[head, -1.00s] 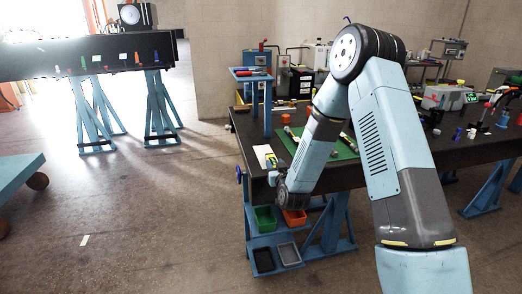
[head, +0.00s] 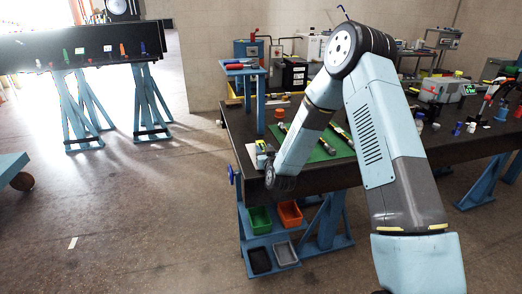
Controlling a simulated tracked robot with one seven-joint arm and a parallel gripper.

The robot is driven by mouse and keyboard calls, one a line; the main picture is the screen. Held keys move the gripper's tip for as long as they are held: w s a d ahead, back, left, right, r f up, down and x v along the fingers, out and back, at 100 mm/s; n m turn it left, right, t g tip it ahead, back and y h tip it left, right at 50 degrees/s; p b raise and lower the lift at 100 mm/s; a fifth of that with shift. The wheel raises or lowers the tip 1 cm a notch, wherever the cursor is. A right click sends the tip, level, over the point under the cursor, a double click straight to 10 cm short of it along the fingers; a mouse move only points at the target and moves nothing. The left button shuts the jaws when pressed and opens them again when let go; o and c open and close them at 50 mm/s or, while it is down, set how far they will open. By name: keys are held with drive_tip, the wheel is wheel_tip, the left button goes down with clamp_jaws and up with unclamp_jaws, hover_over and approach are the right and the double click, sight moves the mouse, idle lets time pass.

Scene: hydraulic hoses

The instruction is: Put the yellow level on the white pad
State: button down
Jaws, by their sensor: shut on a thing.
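The white pad (head: 252,153) lies on the dark bench top near its left end, partly hidden by my gripper. My gripper (head: 263,151) is at the end of my blue arm, over or beside the pad, small in the head view. A small yellow piece, which looks like the yellow level (head: 262,143), shows at the jaws, and they are shut on it. Most of it is hidden. I cannot tell whether it touches the pad.
A green mat (head: 318,150) with hose parts lies right of the pad. A blue stand (head: 258,100) rises behind it. Green (head: 259,219) and orange (head: 290,213) bins sit on a shelf below. Floor is free to the left.

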drive_tip(key=shift+s+a+f, duration=0.15)
drive_tip(key=shift+a, duration=0.55)
drive_tip(key=c, duration=0.6)
unclamp_jaws()
drive_tip(key=shift+c, duration=0.2)
drive_tip(key=v, duration=1.2)
